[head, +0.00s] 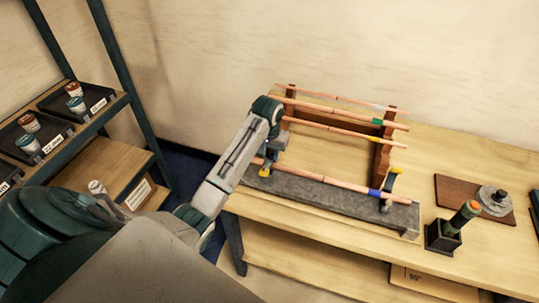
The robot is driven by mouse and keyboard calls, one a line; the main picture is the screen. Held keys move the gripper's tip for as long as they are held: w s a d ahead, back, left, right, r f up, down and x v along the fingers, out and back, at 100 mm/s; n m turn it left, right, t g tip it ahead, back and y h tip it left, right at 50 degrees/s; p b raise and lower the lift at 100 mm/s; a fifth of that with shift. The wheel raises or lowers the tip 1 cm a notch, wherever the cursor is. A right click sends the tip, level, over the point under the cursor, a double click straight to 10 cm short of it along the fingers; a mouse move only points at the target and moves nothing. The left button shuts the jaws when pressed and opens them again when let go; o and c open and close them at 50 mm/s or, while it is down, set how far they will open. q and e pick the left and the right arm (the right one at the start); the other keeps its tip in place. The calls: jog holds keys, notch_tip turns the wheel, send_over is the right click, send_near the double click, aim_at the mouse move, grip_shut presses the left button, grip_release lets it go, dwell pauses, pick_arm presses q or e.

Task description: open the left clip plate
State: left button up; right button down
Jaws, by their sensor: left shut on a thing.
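The left clip plate, with its yellow tab (264,172), is at the left end of the grey stone bar, by the front copper pipe. My left gripper (267,160) reaches down over it from behind the pipe and is shut on the clip plate; the arm and fingers hide much of it, so I cannot tell its exact angle. The right clip plate (391,183) stands upright near the bar's right end, its yellow tab at the top. The front pipe (335,183) with a blue band lies along the bar. My right gripper is not in view.
Wooden supports (383,150) carry more copper pipes (340,127) with coloured bands behind. On the right of the bench are a black holder (442,238) with a copper-tipped tool and a brown board (453,192). A shelf with jars (75,104) stands at left.

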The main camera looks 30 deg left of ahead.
pick_arm(q)
jog(key=shift+w+r, duration=0.1)
jog(key=shift+w+a+r+g, duration=0.1)
jog(key=shift+w+r+g, duration=0.1)
jog(key=shift+w+g, duration=0.15)
jog(key=shift+w+a+g, duration=0.1)
jog(key=shift+w+g, duration=0.25)
jog(key=shift+w, duration=0.1)
jog(key=shift+w+a+f+g+h, duration=0.1)
jog(key=shift+w+f+g+h, duration=0.1)
jog(key=shift+w+g, duration=0.15)
jog(key=shift+w+a+f+g+h, duration=0.1)
jog(key=shift+w+g+h, duration=0.15)
jog(key=shift+g, duration=0.2)
jog(key=shift+w, duration=0.1)
